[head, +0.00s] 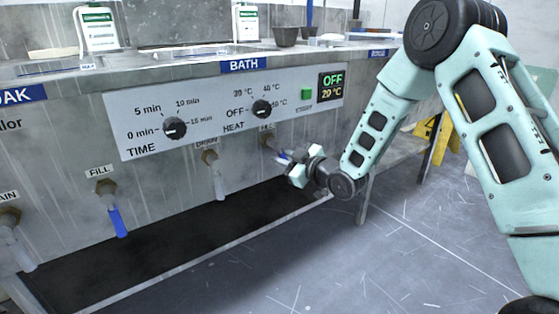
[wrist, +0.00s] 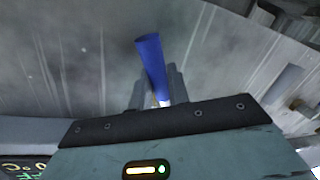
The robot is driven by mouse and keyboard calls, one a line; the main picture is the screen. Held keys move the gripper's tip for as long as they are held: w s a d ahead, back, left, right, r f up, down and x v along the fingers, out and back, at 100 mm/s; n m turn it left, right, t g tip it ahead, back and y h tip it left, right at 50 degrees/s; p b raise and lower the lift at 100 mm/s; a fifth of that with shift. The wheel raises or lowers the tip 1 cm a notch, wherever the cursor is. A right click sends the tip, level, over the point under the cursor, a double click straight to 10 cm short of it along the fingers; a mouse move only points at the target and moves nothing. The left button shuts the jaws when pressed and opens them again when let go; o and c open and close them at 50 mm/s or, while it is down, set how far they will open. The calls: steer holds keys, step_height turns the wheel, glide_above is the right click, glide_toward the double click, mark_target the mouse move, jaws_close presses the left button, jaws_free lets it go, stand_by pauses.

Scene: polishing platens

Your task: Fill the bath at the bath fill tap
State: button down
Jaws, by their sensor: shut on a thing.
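The bath fill tap (head: 268,139) is at the right end of the taps on the bath front, under the HEAT dial. Its brass body shows, and its label is too small to read surely. My gripper (head: 290,163) is at this tap, shut on its blue handle (head: 283,156). In the head view the handle slants down to the right and is partly hidden by my gripper. In the wrist view the blue handle (wrist: 150,58) stands between the two grey fingers of my gripper (wrist: 158,88), its free end sticking out beyond them.
A drain tap (head: 210,158) is left of it. Another FILL tap with a hanging blue handle (head: 117,221) is further left. The control panel (head: 215,106) above has TIME and HEAT dials and a display (head: 331,85) reading OFF, 20 °C. Open floor (head: 400,260) lies in front.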

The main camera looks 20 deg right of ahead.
steer(key=shift+w+d+r+n, duration=0.15)
steer(key=shift+d+n, duration=0.1)
steer(key=shift+n, duration=0.35)
steer(key=shift+d+r+n, duration=0.15)
steer(key=shift+d+n, duration=0.05)
steer(key=shift+n, duration=0.4)
steer(key=shift+w+d+r+n+h+b, duration=0.1)
steer(key=shift+d+r+n+h+b, duration=0.2)
steer(key=shift+n, duration=0.4)
steer(key=shift+d+r+n+h+b, duration=0.2)
steer(key=shift+n+h, duration=0.2)
steer(key=shift+n, duration=0.3)
steer(key=c, duration=1.4)
jaws_free()
steer(key=shift+r, duration=0.1)
